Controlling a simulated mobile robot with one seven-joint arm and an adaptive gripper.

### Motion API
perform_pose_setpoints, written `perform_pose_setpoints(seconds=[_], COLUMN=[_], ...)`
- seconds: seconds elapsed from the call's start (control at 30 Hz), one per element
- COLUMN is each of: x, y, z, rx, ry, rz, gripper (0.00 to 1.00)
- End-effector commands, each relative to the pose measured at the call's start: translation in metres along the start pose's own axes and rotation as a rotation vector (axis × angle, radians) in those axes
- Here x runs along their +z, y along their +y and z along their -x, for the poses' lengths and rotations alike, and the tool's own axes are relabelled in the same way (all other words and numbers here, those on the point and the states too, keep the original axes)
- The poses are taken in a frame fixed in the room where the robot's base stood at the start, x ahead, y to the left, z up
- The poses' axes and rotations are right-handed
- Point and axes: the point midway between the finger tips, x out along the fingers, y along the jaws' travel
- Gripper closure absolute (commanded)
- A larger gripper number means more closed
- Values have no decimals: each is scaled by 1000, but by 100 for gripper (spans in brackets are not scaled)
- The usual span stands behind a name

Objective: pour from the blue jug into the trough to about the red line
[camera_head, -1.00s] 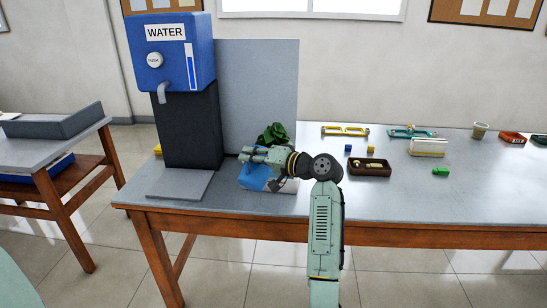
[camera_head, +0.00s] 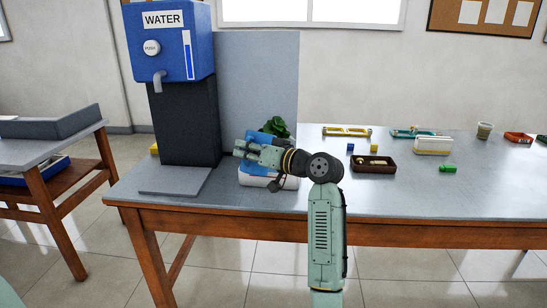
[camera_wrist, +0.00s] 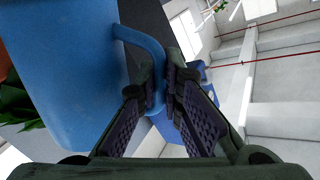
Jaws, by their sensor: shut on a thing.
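The blue jug (camera_head: 259,136) shows behind my gripper (camera_head: 243,149) in the head view, partly covered by it. In the wrist view the jug's body (camera_wrist: 62,70) fills the upper left, and my gripper (camera_wrist: 160,95) is shut on its handle (camera_wrist: 146,45). The white trough (camera_head: 266,182) sits on the table just below the jug and gripper, with a green plant (camera_head: 276,127) behind. My arm hides part of the trough. I cannot see the red line, the water level, or any stream from the jug.
The blue water dispenser (camera_head: 172,45) and its dark stand (camera_head: 184,120) rise to the left, with a grey panel (camera_head: 258,80) behind. A brown tray (camera_head: 373,166) and small blocks lie right of my arm. The table's front edge is close.

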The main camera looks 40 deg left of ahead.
Motion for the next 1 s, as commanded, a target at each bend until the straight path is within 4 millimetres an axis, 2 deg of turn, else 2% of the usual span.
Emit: perform_pose_setpoints(seconds=[0.13,0.43,0.73,1.0], x=[-2,-4,16,25], y=[-3,-4,11,21], z=[1,1,-2,-4], rx=[-1,-2,-3,-3], ry=[19,22,50,79], rz=[96,111,263,427], gripper=[100,100,100,100])
